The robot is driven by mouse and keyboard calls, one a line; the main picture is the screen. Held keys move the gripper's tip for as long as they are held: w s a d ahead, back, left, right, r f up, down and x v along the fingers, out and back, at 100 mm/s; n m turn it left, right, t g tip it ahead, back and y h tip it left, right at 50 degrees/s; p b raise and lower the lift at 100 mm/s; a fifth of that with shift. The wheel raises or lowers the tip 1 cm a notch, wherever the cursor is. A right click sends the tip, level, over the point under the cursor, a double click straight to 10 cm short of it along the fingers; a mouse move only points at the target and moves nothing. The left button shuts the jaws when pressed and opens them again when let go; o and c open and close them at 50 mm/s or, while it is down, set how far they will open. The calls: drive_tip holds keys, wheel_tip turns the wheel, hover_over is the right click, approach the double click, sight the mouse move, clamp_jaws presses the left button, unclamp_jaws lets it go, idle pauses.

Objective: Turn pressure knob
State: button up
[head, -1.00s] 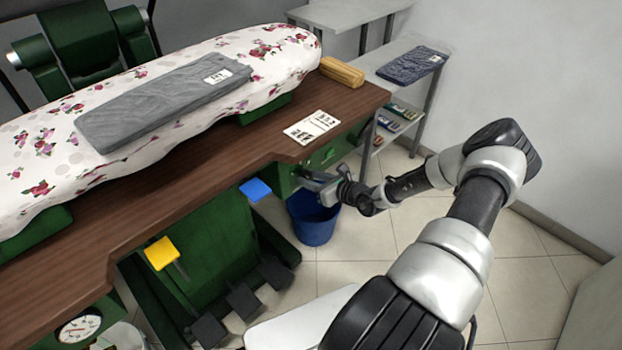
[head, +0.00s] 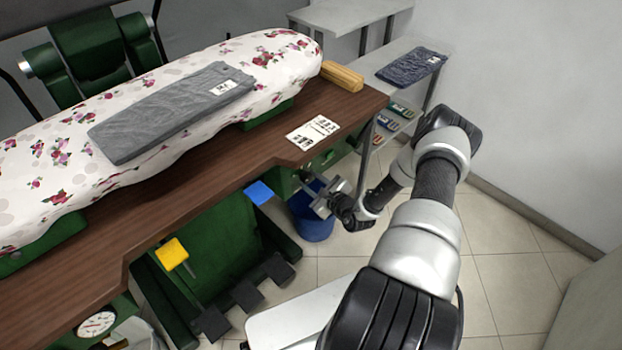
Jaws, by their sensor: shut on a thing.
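My gripper (head: 309,184) is at the green front panel (head: 283,184) under the right part of the wooden worktop. It is shut on the pressure knob, which is small and mostly hidden by the fingers. The knob's marking and exact angle cannot be made out. A round white gauge (head: 97,323) with a dark needle shows on the green front at the lower left; its reading is too small to tell.
A blue bucket (head: 315,228) stands on the floor just below my gripper. Yellow (head: 171,254) and blue (head: 259,192) paddles stick out from under the worktop (head: 150,224). Several dark pedals (head: 245,295) lie below. Tiled floor is free to the right.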

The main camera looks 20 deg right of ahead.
idle(0.3)
drive_tip(key=shift+d, duration=0.1)
drive_tip(key=o, duration=1)
drive_tip(key=shift+o, duration=0.2)
drive_tip(key=shift+s, duration=0.1)
drive_tip(key=p+v, duration=0.2)
drive_tip(key=v, duration=1.5)
drive_tip(key=shift+s, duration=0.15)
